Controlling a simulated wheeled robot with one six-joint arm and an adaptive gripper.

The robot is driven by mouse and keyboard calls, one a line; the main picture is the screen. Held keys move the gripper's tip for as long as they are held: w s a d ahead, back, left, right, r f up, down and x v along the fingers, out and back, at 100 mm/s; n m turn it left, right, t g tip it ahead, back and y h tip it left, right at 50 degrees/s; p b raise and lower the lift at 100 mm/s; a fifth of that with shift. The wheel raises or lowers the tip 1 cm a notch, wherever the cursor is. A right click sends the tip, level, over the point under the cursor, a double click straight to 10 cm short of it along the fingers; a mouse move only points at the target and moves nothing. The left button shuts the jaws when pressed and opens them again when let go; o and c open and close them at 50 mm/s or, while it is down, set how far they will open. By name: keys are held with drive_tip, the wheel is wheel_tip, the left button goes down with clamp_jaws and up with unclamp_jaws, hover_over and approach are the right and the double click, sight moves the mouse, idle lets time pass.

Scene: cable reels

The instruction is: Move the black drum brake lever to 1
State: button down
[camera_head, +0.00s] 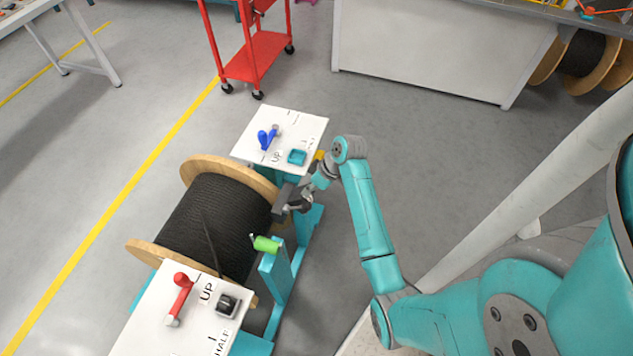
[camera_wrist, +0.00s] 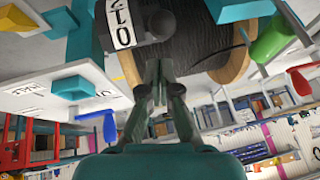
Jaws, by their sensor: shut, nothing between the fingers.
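In the wrist view, a white label with the digits 0, 1 and what looks like 2 (camera_wrist: 121,24) sits beside a dark rounded part (camera_wrist: 160,22), which looks like the black drum brake lever or its hub. Which digit it points at I cannot tell. My gripper (camera_wrist: 157,68) is shut and empty, its fingertips just short of this part; contact is not clear. In the head view, my gripper (camera_head: 291,207) is at the right side of the cable reel (camera_head: 219,220), by a dark block on the teal stand. My wrist hides most of the lever there.
A white panel with a blue lever (camera_head: 266,137) and teal switch (camera_head: 297,157) stands behind; another with a red lever (camera_head: 179,296) and black switch (camera_head: 228,303) stands in front. A green handle (camera_head: 265,244) juts out near my gripper. Floor to the right is clear.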

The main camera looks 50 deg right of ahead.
sight(309, 203)
drive_tip(key=shift+s+a+f, duration=0.1)
drive_tip(key=shift+s+f, duration=0.1)
drive_tip(key=shift+f, duration=0.5)
drive_tip(key=shift+s+a+f, duration=0.1)
drive_tip(key=shift+s+f, duration=0.1)
drive_tip(key=shift+f, duration=0.5)
drive_tip(key=shift+s+a+f, duration=0.1)
drive_tip(key=shift+s+f, duration=0.1)
drive_tip(key=shift+f, duration=0.5)
drive_tip(key=shift+s+d+f+t, duration=0.3)
drive_tip(key=shift+s+f+t, duration=0.1)
drive_tip(key=shift+s+f, duration=0.35)
drive_tip(key=shift+w, duration=0.1)
